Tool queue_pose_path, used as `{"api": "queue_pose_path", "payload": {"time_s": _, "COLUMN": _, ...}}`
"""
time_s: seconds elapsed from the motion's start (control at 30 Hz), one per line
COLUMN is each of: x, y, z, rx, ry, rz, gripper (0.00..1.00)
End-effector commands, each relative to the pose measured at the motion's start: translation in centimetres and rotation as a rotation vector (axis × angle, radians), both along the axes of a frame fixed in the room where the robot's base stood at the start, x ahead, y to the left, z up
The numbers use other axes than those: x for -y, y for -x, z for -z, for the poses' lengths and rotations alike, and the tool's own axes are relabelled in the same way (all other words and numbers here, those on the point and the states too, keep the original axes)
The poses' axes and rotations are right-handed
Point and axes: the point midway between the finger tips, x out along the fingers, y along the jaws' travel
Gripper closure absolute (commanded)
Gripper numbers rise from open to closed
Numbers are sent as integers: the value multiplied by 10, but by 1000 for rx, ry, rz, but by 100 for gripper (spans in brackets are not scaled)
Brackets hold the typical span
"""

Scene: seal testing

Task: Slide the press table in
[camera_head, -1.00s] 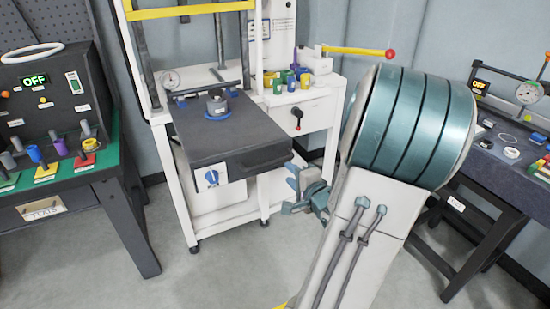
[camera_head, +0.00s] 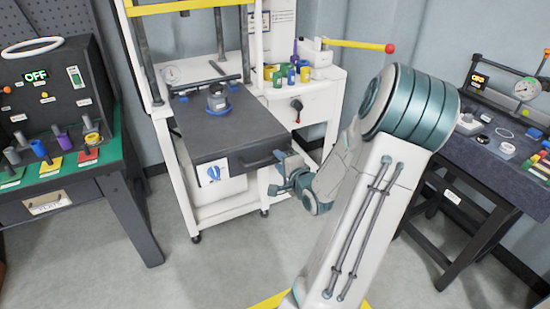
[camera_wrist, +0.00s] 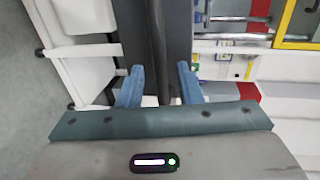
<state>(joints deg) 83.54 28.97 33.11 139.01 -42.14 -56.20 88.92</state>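The press table (camera_head: 222,135) is a dark slab pulled out toward the front of the white press frame. A dark bar handle (camera_head: 262,160) is on its front edge. A grey cylindrical fixture on a blue ring (camera_head: 217,99) stands on the table. My gripper (camera_head: 281,176) is at the front right of the table, close to the handle. In the wrist view the gripper's blue fingers (camera_wrist: 160,86) are apart, with a dark vertical bar (camera_wrist: 159,45), seemingly the handle, between and beyond them. I cannot tell whether they touch it.
The press's yellow crossbar (camera_head: 190,7) is above. Several coloured cups (camera_head: 288,74) and a red-knobbed lever (camera_head: 390,48) are at its right. A green-topped bench (camera_head: 70,173) stands left, a dark bench (camera_head: 490,165) right. The floor in front is clear.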

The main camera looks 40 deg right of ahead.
Motion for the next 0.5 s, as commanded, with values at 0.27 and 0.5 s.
{"api": "queue_pose_path", "payload": {"time_s": 0.27, "x": 7, "y": -29, "z": 6, "rx": 1, "ry": 1, "rz": -1, "gripper": 68}}
{"api": "queue_pose_path", "payload": {"time_s": 0.5, "x": 8, "y": -35, "z": 7, "rx": -1, "ry": -1, "rz": 0, "gripper": 68}}
